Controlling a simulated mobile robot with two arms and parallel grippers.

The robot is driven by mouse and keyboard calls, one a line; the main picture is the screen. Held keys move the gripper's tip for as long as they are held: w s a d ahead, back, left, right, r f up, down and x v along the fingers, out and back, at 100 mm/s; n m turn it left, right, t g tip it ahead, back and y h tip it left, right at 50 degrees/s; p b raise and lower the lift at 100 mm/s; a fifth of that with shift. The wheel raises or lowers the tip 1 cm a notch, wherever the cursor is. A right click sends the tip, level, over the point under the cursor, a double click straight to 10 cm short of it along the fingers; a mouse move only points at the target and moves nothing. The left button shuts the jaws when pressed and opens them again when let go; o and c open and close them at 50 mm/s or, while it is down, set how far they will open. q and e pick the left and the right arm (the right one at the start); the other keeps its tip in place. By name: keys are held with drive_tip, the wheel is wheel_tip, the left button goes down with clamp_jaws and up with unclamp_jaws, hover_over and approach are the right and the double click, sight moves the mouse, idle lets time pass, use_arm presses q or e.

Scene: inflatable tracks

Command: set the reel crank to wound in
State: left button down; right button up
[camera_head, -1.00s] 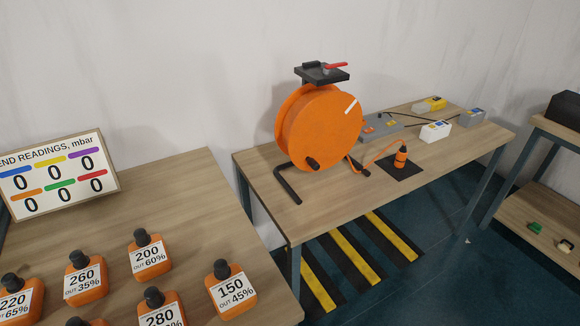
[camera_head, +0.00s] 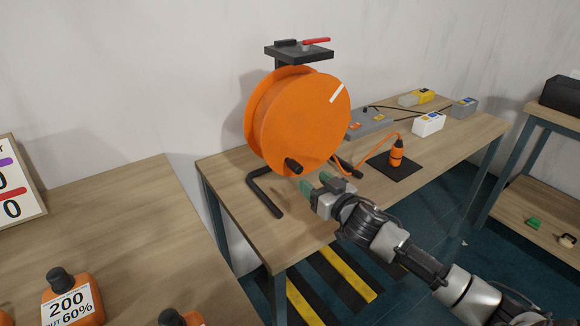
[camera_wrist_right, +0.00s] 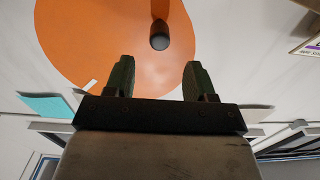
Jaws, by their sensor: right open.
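The orange cable reel (camera_head: 292,120) stands on a black frame on the wooden table. Its black crank knob (camera_head: 293,165) sticks out low on the reel's face. A white stripe (camera_head: 337,92) marks the upper right of the face. My right gripper (camera_head: 315,186) is open and empty, just below and to the right of the knob. In the right wrist view, the knob (camera_wrist_right: 159,41) lies beyond and between the two green fingertips (camera_wrist_right: 157,75), apart from them, with the orange reel face (camera_wrist_right: 110,35) behind. My left gripper is not in view.
A black shelf with a red-handled lever (camera_head: 315,41) tops the reel. An orange plug-like item (camera_head: 396,153) sits on a black mat to the right, joined by an orange cable. Boxes (camera_head: 428,123) stand farther back. Another table holds orange bottles (camera_head: 70,300).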

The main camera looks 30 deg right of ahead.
sight(300, 171)
drive_tip(key=w, duration=0.6)
drive_tip(key=w+a, duration=0.1)
drive_tip(key=w, duration=0.2)
drive_tip(key=shift+a+f, duration=0.1)
clamp_jaws()
